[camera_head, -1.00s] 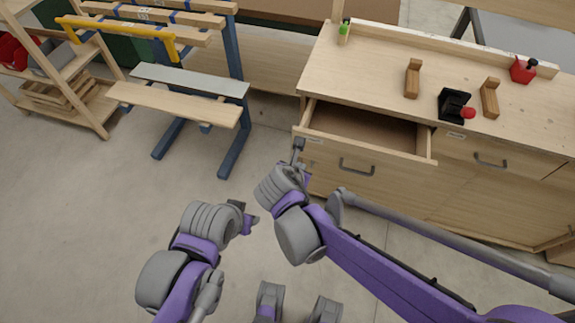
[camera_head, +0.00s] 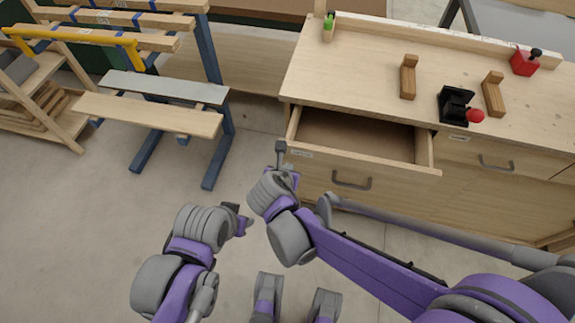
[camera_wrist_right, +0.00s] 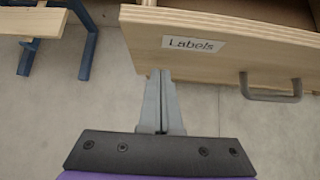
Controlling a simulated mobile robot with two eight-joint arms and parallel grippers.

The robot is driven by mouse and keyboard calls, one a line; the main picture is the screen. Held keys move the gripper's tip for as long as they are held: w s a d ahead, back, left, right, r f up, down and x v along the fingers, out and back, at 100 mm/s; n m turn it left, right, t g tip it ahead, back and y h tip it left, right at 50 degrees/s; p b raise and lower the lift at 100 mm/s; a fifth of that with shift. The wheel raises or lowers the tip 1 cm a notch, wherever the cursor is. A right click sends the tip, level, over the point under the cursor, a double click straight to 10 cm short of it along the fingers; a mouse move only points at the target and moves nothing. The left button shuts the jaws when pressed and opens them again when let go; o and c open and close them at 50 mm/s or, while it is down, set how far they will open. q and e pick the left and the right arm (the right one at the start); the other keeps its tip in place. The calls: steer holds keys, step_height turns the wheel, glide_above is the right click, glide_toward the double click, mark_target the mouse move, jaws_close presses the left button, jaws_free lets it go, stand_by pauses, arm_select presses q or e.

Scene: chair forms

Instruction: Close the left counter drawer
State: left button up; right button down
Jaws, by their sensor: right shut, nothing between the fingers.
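The left counter drawer (camera_head: 395,178) is pulled open from the wooden counter (camera_head: 345,78), and its inside looks empty. Its front carries a grey handle (camera_head: 351,182) and a label reading "Labels" (camera_wrist_right: 193,44). My right gripper (camera_head: 281,150) is shut and empty, at the left end of the drawer front. In the right wrist view the closed fingertips (camera_wrist_right: 160,74) lie just below the drawer front's lower left part; I cannot tell whether they touch it. My left gripper (camera_head: 240,218) is over the floor, lower left of the drawer; its fingers are too small to read.
On the counter stand wooden blocks (camera_head: 408,77), a black device with a red knob (camera_head: 457,106), a red object (camera_head: 525,62) and a green item (camera_head: 328,28). A closed drawer (camera_head: 490,160) is to the right. A rack with boards (camera_head: 150,115) stands left. Floor between is clear.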

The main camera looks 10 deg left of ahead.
steer(key=shift+w+r, duration=0.1)
steer(key=shift+w, duration=0.25)
steer(key=w+b, duration=0.2)
steer(key=w, duration=1.4)
steer(key=shift+d, duration=0.1)
steer(key=shift+w, duration=0.25)
arm_select(q)
steer(key=shift+s+x, duration=0.25)
steer(key=shift+x, duration=0.85)
arm_select(e)
steer(key=shift+w+r, duration=0.1)
steer(key=shift+w, duration=0.05)
arm_select(q)
steer(key=shift+f, duration=0.1)
